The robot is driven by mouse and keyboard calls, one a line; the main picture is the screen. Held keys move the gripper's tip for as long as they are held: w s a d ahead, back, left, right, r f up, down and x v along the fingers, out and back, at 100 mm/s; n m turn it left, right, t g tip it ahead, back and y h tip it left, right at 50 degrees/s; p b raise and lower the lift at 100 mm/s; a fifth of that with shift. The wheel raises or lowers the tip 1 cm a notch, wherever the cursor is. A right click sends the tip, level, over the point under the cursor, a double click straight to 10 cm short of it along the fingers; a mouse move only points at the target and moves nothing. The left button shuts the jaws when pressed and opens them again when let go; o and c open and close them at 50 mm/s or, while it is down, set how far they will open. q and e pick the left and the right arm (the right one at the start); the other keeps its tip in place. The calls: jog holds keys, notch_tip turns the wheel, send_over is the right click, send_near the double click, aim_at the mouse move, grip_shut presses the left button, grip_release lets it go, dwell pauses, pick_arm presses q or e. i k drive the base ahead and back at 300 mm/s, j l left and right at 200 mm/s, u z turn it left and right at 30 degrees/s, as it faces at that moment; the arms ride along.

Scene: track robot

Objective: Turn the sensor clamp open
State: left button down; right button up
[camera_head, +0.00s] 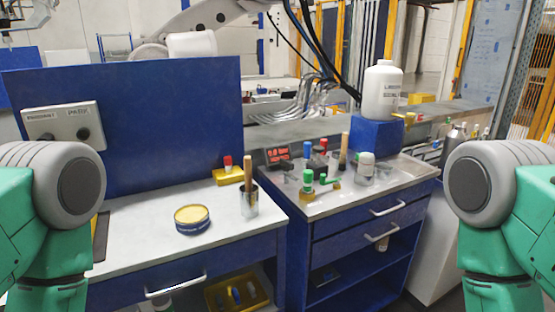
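I cannot make out the sensor clamp for certain. A small device with a red lit display (278,154) stands at the back of the right worktop. Just in front of it is a crowded group of small parts, among them red-capped and green-capped pieces (308,181); they are too small to tell apart. A grey panel with two dark knobs (65,127) is fixed to the blue board on the left. Only the upper parts of my two green and grey arms show, at the left and right edges. Neither gripper is in view.
The left worktop (150,240) carries a round yellow-topped tin (192,219), a glass with a wooden stick (248,201) and a yellow tray (228,176). A white jar (366,169) stands on the right worktop. A white bottle (382,92) stands on a blue block (376,137).

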aim_at(287, 165)
jog(key=i+l, duration=0.45)
jog(key=l, duration=0.2)
jog(key=i+l+z, duration=0.1)
jog(key=i+l, duration=0.4)
jog(key=l, duration=0.15)
